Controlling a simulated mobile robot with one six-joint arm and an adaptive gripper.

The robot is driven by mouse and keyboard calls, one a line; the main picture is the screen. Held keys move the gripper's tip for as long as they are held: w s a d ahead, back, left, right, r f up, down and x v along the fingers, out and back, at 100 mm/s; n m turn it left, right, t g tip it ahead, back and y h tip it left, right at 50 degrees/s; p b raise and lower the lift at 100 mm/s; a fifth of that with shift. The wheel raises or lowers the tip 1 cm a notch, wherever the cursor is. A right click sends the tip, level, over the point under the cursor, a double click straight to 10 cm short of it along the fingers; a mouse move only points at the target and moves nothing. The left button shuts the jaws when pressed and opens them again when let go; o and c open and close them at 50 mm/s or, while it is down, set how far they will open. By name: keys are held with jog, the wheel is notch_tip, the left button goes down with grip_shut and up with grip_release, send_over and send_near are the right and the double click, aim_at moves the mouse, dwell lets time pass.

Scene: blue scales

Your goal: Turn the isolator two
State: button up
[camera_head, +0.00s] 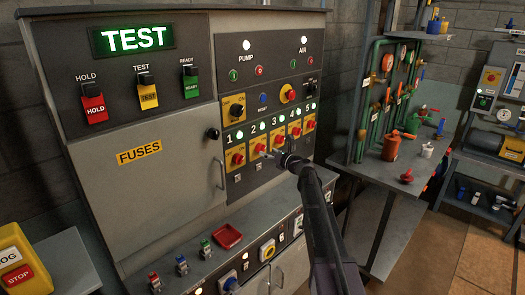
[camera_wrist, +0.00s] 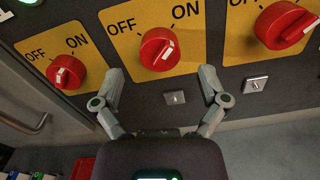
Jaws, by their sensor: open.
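Isolator two is a red rotary knob on a yellow plate marked OFF and ON, under the number 2 on the grey panel; it shows in the head view (camera_head: 259,150) and in the middle of the wrist view (camera_wrist: 159,48). A white mark sits on the right part of its red face in the wrist view. My gripper (camera_wrist: 161,80) is open and empty. Its two fingers are spread wide, one to each side just below the knob in the wrist picture, and do not visibly touch it. In the head view my gripper (camera_head: 270,155) is close to the panel beside isolator two.
Similar red knobs flank it: isolator one (camera_wrist: 63,72) on the left and isolator three (camera_wrist: 285,25) on the right. Small metal locks sit below the plates. A grey fuses door (camera_head: 150,200) is left. A ledge with switches and a red tray (camera_head: 228,236) lies below.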

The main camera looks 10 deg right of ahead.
aim_at(264, 150)
jog(key=shift+x, duration=1.8)
jog(key=c, duration=1.1)
